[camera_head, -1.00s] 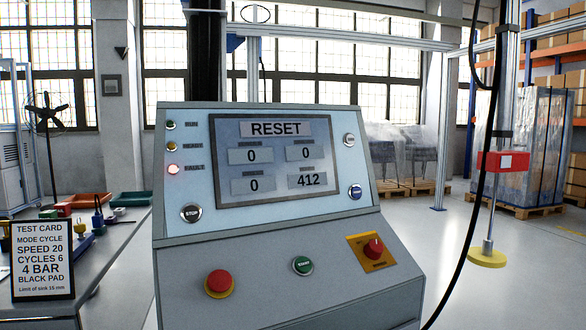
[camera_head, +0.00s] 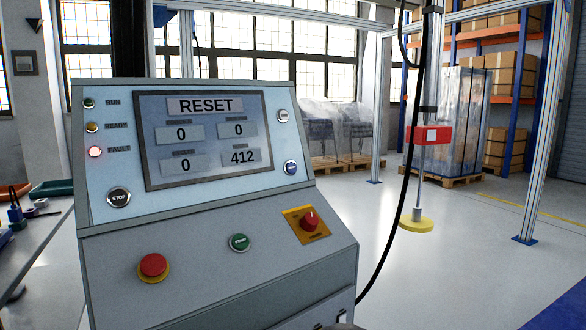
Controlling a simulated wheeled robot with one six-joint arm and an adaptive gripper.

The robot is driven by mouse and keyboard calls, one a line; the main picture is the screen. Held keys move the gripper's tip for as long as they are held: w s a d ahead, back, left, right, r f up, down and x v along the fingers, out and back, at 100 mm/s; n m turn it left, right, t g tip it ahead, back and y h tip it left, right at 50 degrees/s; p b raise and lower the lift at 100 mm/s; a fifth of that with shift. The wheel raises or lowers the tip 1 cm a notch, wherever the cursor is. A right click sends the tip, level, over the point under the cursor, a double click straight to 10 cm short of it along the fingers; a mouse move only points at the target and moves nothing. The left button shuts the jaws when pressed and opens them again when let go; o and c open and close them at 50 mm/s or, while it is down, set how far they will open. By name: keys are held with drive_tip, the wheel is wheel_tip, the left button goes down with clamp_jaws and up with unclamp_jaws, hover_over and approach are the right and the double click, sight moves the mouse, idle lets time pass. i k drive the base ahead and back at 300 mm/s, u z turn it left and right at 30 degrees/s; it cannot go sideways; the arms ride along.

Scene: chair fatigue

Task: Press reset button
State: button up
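The control console (camera_head: 215,270) stands in front of me, with a sloped upper panel. Its screen (camera_head: 206,139) reads RESET, with the values 0, 0, 0 and 412. A blue round button (camera_head: 290,167) sits right of the screen at the lower corner; its lettering is too small to read. A pale round button (camera_head: 282,116) is above it. The red FAULT lamp (camera_head: 95,152) is lit. A STOP button (camera_head: 119,197) is at the panel's lower left. My gripper is not in view.
The lower panel has a red mushroom button (camera_head: 153,265), a green button (camera_head: 239,242) and a red rotary switch (camera_head: 310,219) on yellow. A black cable hangs right of the console. A rod with a yellow foot (camera_head: 416,223) hangs beyond. Floor at right is clear.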

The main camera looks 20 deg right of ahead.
sight(291, 166)
drive_tip(key=z, duration=0.6)
drive_tip(key=k, duration=1.35)
drive_tip(key=i, duration=0.8)
drive_tip(key=u, duration=0.05)
